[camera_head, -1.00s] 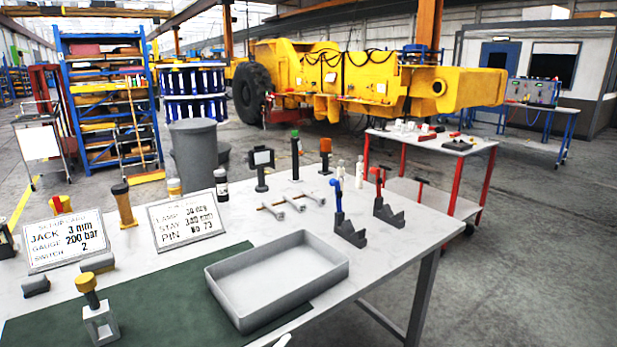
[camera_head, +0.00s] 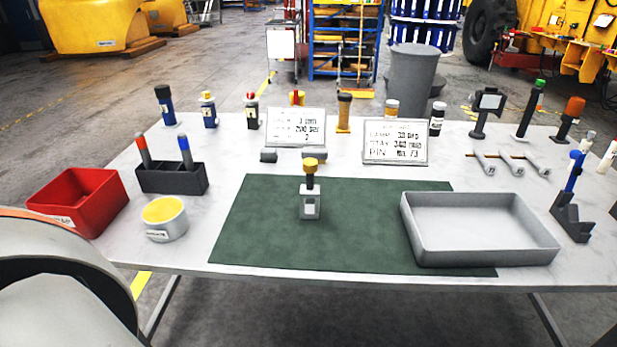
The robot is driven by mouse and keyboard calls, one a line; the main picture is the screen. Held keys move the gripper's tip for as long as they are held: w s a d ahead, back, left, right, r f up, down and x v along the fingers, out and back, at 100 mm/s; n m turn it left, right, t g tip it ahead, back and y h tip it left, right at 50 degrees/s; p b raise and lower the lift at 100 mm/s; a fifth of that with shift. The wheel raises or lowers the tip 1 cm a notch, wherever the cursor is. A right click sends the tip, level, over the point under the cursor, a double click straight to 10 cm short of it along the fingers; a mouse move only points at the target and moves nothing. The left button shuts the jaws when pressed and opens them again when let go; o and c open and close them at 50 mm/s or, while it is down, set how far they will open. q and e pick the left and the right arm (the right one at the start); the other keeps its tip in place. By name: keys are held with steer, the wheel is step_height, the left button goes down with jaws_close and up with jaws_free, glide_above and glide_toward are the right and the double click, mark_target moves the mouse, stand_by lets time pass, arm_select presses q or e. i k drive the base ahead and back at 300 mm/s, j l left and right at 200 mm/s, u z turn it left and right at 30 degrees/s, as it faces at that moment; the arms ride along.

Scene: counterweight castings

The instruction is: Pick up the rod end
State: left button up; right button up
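A small part with a pale open-windowed block (camera_head: 310,205), a dark stem and a yellow top stands upright on the green mat (camera_head: 260,235). Several grey metal pieces with copper-coloured rods (camera_head: 512,166) lie at the right of the table. I cannot tell for sure which of these is the rod end. Neither of my grippers is in view. A large pale curved shape at the lower left, probably part of my own arm, covers that corner.
A grey tray (camera_head: 480,256) stands on the mat's right edge. At left are a red bin (camera_head: 82,205), a dark holder (camera_head: 170,180) with two handles and a white tub (camera_head: 165,228). Bottles and two sign cards (camera_head: 396,142) line the back. The mat's left half is clear.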

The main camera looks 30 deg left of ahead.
mark_target(308, 190)
steer(key=u, duration=1)
